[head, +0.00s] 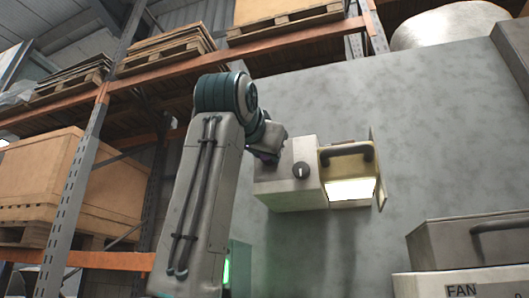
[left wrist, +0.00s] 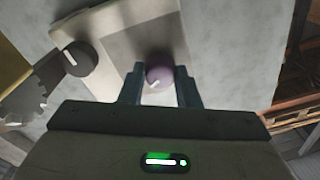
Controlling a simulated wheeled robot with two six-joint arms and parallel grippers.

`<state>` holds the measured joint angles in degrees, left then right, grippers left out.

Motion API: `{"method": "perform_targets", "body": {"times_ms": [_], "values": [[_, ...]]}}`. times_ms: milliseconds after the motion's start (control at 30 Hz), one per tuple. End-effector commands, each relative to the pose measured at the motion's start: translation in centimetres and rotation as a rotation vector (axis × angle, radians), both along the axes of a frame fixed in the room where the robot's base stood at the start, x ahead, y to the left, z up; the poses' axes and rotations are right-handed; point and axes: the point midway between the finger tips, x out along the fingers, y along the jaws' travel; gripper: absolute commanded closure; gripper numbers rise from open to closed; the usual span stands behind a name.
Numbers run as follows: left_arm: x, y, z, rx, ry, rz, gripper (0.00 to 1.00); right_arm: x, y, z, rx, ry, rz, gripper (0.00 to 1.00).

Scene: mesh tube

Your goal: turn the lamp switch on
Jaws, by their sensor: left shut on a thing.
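A pale switch box (head: 285,192) is fixed to the grey wall. It carries a black knob (head: 301,170) with a white mark that stands about upright. In the head view that knob is mostly hidden. No label shows which knob is the lamp's. My right gripper is not in view.
A yellowish open housing (head: 350,165) with a dark handle and a bright glowing face adjoins the box on the right. A grey case (head: 465,245) with a handle stands lower right above a panel marked FAN (head: 462,290). Racks with pallets (head: 165,50) fill the left.

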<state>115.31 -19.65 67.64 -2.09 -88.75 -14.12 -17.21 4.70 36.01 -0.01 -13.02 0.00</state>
Motion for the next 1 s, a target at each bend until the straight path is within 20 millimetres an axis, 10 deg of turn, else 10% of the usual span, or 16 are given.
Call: {"method": "perform_targets", "body": {"times_ms": [100,133,233,633,1000], "values": [[-0.1,0.1,0.2,-0.001,-0.006,0.002,0.93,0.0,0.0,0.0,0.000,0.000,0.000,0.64],[-0.1,0.1,0.2,-0.002,-0.006,0.002,0.69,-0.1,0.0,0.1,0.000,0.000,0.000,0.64],[-0.1,0.1,0.2,-0.001,-0.005,0.001,0.49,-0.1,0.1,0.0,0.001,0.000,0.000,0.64],[-0.9,0.3,-0.1,-0.002,-0.004,0.000,0.49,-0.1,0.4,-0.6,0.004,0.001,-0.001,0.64],[-7.6,2.3,-0.7,-0.002,-0.007,0.001,0.49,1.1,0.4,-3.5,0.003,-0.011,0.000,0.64]]}}
